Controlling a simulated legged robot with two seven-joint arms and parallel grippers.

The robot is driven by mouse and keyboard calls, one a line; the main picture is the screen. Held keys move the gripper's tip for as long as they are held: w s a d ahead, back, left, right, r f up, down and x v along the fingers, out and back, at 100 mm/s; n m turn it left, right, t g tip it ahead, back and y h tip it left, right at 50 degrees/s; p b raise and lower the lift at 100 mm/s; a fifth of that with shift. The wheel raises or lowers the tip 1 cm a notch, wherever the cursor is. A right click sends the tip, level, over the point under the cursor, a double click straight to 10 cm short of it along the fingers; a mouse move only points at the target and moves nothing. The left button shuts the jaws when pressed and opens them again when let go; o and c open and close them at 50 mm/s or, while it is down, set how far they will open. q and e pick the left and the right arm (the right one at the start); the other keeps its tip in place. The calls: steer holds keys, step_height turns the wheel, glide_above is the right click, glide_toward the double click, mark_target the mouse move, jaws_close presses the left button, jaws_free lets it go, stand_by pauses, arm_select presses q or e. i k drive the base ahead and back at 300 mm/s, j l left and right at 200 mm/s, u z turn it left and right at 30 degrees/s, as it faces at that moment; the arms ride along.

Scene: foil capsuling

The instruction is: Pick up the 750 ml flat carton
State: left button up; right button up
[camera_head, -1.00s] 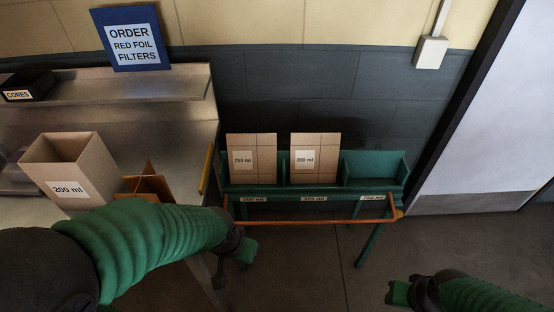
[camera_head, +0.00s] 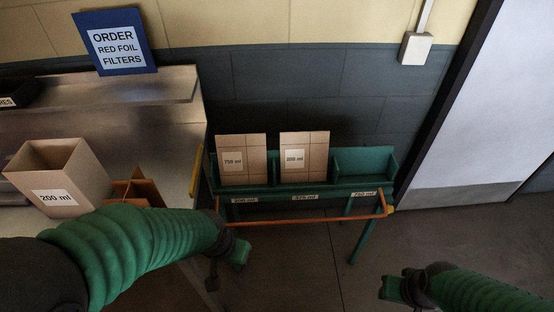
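The flat carton labelled 750 ml (camera_head: 252,145) stands upright in the left slot of the green rack (camera_head: 364,162). That slot's front tag appears to read 200 ml. A second flat carton labelled 200 ml (camera_head: 318,150) stands in the middle slot, tagged 375 ml. The right slot, tagged 750 ml, is empty. My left gripper (camera_head: 240,255) hangs in front of and below the rack's left end, apart from the cartons. My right gripper (camera_head: 392,290) is at the lower right, away from the rack. Neither gripper shows clearly whether its fingers are open or shut.
An orange bar (camera_head: 300,221) runs along the rack's front. An open box labelled 200 ml (camera_head: 52,198) and an orange-brown divider (camera_head: 138,190) are on the metal bench (camera_head: 150,130) at left. A blue order sign (camera_head: 113,42) stands above. Floor right of the rack is clear.

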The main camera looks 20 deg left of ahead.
mark_target(241, 158)
steer(key=i+l+u, duration=0.2)
steer(key=i+l, duration=0.15)
steer(key=i, duration=0.25)
steer(key=i+l+u, duration=0.25)
steer(key=i+l, duration=0.2)
steer(key=i, duration=0.1)
